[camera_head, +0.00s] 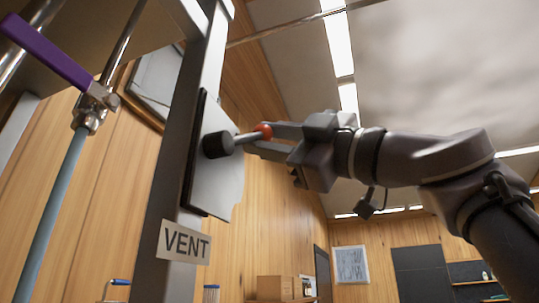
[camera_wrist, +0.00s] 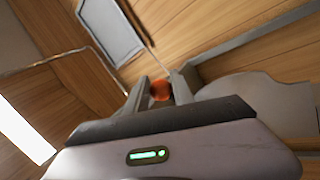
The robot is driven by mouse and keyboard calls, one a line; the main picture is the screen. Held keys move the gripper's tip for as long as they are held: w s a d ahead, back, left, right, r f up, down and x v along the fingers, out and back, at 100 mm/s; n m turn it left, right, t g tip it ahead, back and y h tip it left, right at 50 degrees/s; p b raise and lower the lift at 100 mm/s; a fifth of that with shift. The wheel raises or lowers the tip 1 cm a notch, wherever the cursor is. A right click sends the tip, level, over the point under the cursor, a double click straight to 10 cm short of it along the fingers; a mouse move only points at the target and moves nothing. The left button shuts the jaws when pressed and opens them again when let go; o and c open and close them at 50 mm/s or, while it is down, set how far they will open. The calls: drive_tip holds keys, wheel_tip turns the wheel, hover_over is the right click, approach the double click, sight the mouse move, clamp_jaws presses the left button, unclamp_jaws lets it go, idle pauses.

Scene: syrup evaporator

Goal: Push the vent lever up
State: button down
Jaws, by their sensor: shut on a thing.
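The vent lever (camera_head: 245,137) is a short metal rod with an orange-red ball knob (camera_head: 263,131). It sticks out to the right from a black hub (camera_head: 217,145) on a pale plate (camera_head: 222,178), with its knob end slightly higher than the hub. A "VENT" label (camera_head: 184,243) is below the plate on the grey post. My gripper (camera_head: 262,139) is shut on the knob, reaching in from the right. In the wrist view the knob (camera_wrist: 160,90) shows between the two fingers; the rod is mostly hidden there.
A purple-handled valve (camera_head: 47,49) on a pipe is at the left, apart from my arm. The grey post (camera_head: 162,203) stands close to the lever. Cardboard boxes (camera_head: 275,288) are low in the background. The space around my arm looks clear.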

drive_tip(key=shift+s+r+n+g+y, duration=0.25)
drive_tip(key=shift+r+n+g+y, duration=0.05)
drive_tip(key=shift+n, duration=0.1)
drive_tip(key=shift+a+r, duration=0.1)
drive_tip(key=c, duration=1.1)
unclamp_jaws()
drive_tip(key=shift+s+a, duration=0.1)
drive_tip(key=shift+s, duration=0.05)
drive_tip(key=shift+f, duration=0.2)
drive_tip(key=shift+s+d+f+b, duration=0.1)
drive_tip(key=shift+d+f+b, duration=0.2)
drive_tip(key=shift+d+b, duration=0.05)
drive_tip(key=b+v, duration=0.3)
drive_tip(key=v, duration=0.5)
drive_tip(key=b+v, duration=0.3)
drive_tip(key=v, duration=0.5)
drive_tip(key=shift+s+d+r+b, duration=0.15)
drive_tip(key=shift+d+b, duration=0.05)
drive_tip(key=shift+b, duration=0.15)
